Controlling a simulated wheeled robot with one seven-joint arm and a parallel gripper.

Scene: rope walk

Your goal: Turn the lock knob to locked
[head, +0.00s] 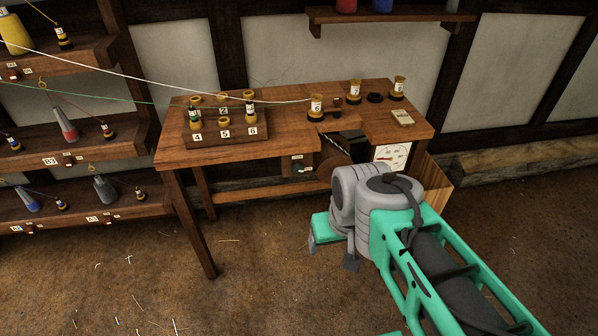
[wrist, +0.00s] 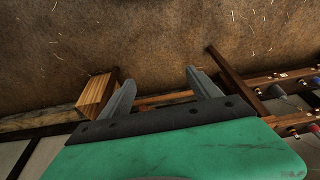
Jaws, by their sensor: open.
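I cannot pick out the lock knob for certain in either view. The workbench (head: 285,145) has a dark opening (head: 348,148) in its front edge, partly hidden behind my arm. A small labelled fitting (head: 298,165) with a green part sits under the bench top, left of that opening; I cannot tell whether it is the knob. My gripper (head: 332,257) is low in front of the bench, apart from it. In the wrist view my gripper (wrist: 160,76) has its two fingers spread, with nothing between them.
A numbered spool block (head: 262,131), several spools and a tan pad (head: 403,118) are on the bench. A dial gauge (head: 392,157) is on its front. Thread shelves (head: 70,135) stand left. A wooden box (wrist: 96,95) is by the bench. Floor in front is mostly clear.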

